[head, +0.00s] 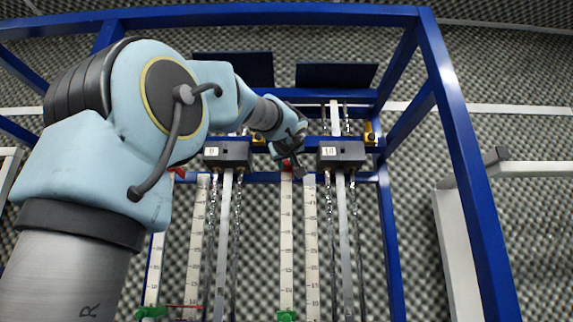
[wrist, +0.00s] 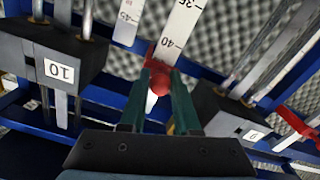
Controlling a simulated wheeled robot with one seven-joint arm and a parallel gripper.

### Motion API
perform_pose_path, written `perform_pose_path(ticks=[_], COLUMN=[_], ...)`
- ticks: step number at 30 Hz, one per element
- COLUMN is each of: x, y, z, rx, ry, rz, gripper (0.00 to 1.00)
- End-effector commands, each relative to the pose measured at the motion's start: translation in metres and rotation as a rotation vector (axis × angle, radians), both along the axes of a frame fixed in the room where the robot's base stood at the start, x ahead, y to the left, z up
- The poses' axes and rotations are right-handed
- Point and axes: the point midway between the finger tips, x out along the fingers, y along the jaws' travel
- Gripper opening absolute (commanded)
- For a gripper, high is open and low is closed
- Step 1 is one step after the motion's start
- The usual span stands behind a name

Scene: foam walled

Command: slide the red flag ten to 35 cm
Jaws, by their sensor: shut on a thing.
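The red flag ten (head: 287,167) is near the top of a white vertical scale (head: 286,230) in the head view, left of the black block labelled 10 (head: 342,154). In the wrist view the red flag (wrist: 162,56) has a round red knob between the fingertips. My gripper (wrist: 160,86) is shut on the knob. The scale (wrist: 180,28) runs away behind it, with the 40 mark just beyond the flag and 35 farther up. The flag's exact reading edge is partly hidden by the gripper.
Another black block (head: 227,154) hangs to the left, with another red flag (head: 178,172) beyond it. Blue frame posts (head: 455,130) stand at the sides. Metal rods and chains flank the scales. Green pieces (head: 287,315) sit low on the scales.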

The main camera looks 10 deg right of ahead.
Motion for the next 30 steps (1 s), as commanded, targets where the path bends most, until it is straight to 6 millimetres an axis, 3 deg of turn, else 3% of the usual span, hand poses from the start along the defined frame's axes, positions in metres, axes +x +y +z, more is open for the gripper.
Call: perform_pose_path(ticks=[20, 30], x=[0.000, 0.000], y=[0.000, 0.000], z=[-0.001, -0.033], rx=[0.000, 0.000], ry=[-0.001, -0.001], rz=[0.000, 0.000], gripper=[0.00, 0.00])
